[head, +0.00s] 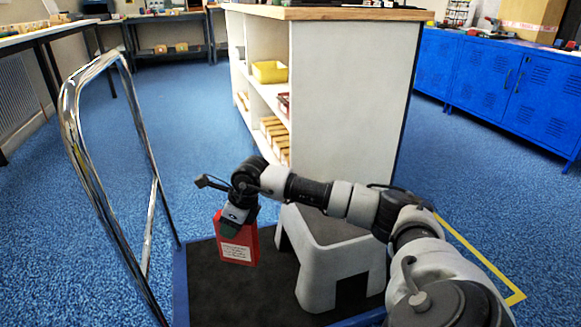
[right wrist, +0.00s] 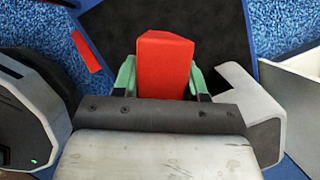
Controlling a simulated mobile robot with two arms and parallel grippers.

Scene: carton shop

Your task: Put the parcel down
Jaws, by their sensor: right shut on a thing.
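The parcel (head: 239,249) is a red box with a white label, in the middle of the head view. My right gripper (head: 233,222) points down and is shut on its upper part. In the right wrist view the red parcel (right wrist: 165,66) sits between the two green fingers. The parcel is over the dark deck of a trolley (head: 215,295) with blue edges and a chrome handle. I cannot tell whether the parcel's lower end touches the deck. My left gripper is not in view.
A grey step stool (head: 318,232) stands on the deck right of the parcel. The chrome handle (head: 72,130) rises at the left. A white shelf unit (head: 345,95) stands behind. Blue lockers (head: 485,78) stand at the right. Dark deck is bare around the parcel.

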